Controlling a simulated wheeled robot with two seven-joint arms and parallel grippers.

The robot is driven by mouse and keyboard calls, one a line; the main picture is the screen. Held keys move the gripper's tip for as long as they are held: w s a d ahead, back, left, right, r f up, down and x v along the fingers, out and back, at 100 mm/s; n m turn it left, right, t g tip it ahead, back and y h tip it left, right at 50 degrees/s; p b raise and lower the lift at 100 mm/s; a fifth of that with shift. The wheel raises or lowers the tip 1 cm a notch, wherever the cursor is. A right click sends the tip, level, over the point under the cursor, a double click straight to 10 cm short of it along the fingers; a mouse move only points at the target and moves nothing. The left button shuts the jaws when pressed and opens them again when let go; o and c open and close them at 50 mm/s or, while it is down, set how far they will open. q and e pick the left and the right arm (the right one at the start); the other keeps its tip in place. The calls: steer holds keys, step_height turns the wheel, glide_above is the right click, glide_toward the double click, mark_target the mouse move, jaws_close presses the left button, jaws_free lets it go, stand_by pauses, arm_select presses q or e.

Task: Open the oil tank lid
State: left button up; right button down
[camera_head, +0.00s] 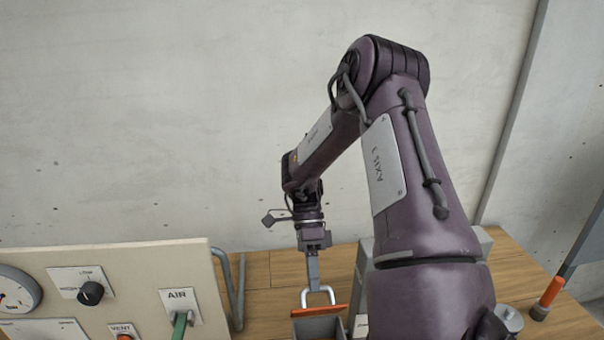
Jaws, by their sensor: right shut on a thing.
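My right gripper (314,285) reaches straight down, its narrow fingers shut on a pale metal loop handle (332,297). The handle stands on an orange-red strip (319,311), which looks like the lid or its edge. A dark grey box (319,329), apparently the oil tank, is directly below and is cut off by the bottom edge of the picture. I cannot tell how far the lid is raised. My left gripper is not in view.
A beige panel (120,262) with a gauge (16,291), a black knob (91,293) and a green AIR lever (180,325) stands at left. Bent grey pipes (238,290) rise beside it. An orange-handled item (548,296) is on the wooden surface (270,268) at right.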

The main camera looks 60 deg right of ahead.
steer(key=w+d+f+g+y+b, duration=0.3)
steer(key=d+f+b, duration=0.1)
steer(key=b, duration=0.7)
steer(key=shift+w+d+f+y, duration=0.25)
steer(key=shift+f+y, duration=0.05)
steer(key=shift+f, duration=0.55)
steer(key=c, duration=1.7)
jaws_free()
steer(key=shift+w, duration=0.1)
steer(key=shift+c, duration=0.2)
steer(key=shift+o, duration=1.3)
steer(key=shift+w+d, duration=0.15)
steer(key=shift+w+d+r, duration=0.1)
steer(key=shift+r, duration=0.1)
